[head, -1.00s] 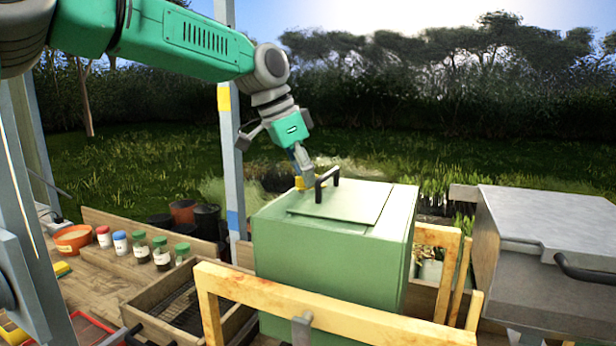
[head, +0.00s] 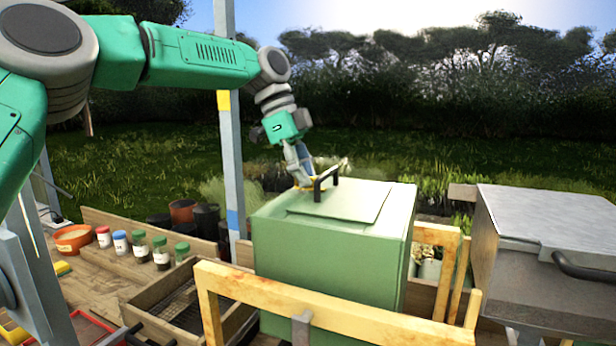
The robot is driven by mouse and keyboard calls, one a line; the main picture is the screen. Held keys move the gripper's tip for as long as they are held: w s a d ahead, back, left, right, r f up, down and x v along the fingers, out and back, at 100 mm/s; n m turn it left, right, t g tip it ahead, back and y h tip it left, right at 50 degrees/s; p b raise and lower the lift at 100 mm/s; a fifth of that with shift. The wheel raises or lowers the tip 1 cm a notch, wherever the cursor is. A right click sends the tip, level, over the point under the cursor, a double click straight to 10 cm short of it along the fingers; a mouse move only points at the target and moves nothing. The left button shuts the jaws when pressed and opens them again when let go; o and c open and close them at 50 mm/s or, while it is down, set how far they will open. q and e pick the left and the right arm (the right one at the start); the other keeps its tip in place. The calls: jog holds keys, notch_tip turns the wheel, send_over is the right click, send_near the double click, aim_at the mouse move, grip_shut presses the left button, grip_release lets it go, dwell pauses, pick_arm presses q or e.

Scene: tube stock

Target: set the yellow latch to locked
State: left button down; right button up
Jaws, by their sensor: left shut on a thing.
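The green box (head: 330,250) stands in the middle with a raised lid panel (head: 350,203) and a black handle (head: 318,189) on top. The yellow latch (head: 299,188) is a small piece at the far left of the handle on the box top, mostly hidden by the fingers. My left gripper (head: 303,178) reaches down from above and is shut on the yellow latch. Its exact angle is too small to tell. My right gripper is not in view.
A wooden frame (head: 330,305) stands in front of the box. A grey metal chest (head: 560,250) is at the right. Several lidded jars (head: 140,245), an orange bowl (head: 73,238) and a wooden tray (head: 150,298) are at the left. A grey post (head: 228,140) rises behind the box.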

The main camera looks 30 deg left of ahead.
pick_arm(q)
jog(key=shift+w+a+r, duration=0.1)
jog(key=shift+r, duration=0.2)
jog(key=c, duration=1.8)
grip_release()
jog(key=shift+o, duration=0.8)
jog(key=shift+f, duration=0.1)
jog(key=shift+a+f, duration=0.1)
jog(key=shift+a, duration=0.1)
jog(key=v, duration=1.2)
jog(key=shift+w+a+m, duration=0.15)
jog(key=shift+w+m, duration=0.1)
jog(key=shift+m, duration=0.05)
